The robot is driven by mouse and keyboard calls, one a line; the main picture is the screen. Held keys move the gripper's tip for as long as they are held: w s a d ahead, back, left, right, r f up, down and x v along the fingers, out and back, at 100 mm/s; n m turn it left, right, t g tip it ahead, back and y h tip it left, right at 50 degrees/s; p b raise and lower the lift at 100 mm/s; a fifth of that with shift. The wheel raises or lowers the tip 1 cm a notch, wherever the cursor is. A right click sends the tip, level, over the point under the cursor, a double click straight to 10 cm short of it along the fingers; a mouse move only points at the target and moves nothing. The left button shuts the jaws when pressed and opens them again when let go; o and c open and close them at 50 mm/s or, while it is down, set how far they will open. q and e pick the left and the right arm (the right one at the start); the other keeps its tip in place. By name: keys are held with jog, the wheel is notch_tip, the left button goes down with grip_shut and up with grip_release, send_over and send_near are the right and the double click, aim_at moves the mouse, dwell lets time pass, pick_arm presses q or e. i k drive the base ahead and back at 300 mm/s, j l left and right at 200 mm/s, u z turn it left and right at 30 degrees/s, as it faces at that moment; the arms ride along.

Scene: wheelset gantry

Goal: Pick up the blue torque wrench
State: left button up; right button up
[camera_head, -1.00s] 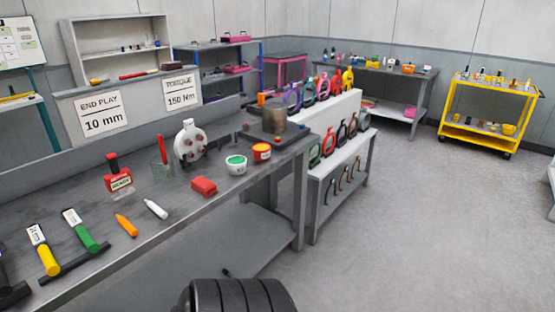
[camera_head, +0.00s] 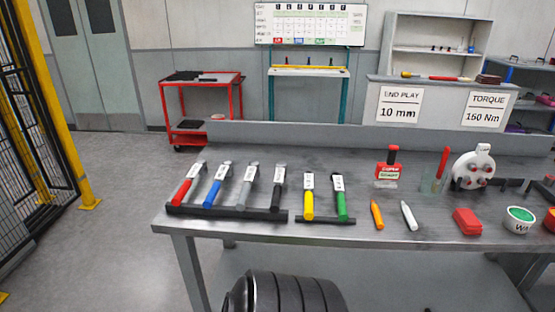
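The blue torque wrench (camera_head: 212,193) lies on a dark rack (camera_head: 227,213) at the left end of the grey workbench (camera_head: 340,230). Its blue handle points toward the front edge and a white label sits near its head. A red-handled wrench (camera_head: 182,190) lies to its left and a grey-handled wrench (camera_head: 247,193) to its right. Nothing covers the blue wrench. Neither of my grippers shows in the head view.
Black-, yellow- (camera_head: 308,203) and green-handled wrenches lie further right. Markers, a red box (camera_head: 467,221) and a white tub (camera_head: 518,219) follow. A red cart (camera_head: 198,105) stands behind. A yellow post and mesh fence (camera_head: 40,120) are left; the floor between is clear.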

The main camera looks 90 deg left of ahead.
aim_at(227, 169)
jog(key=l+u, duration=0.1)
jog(key=u, duration=3.1)
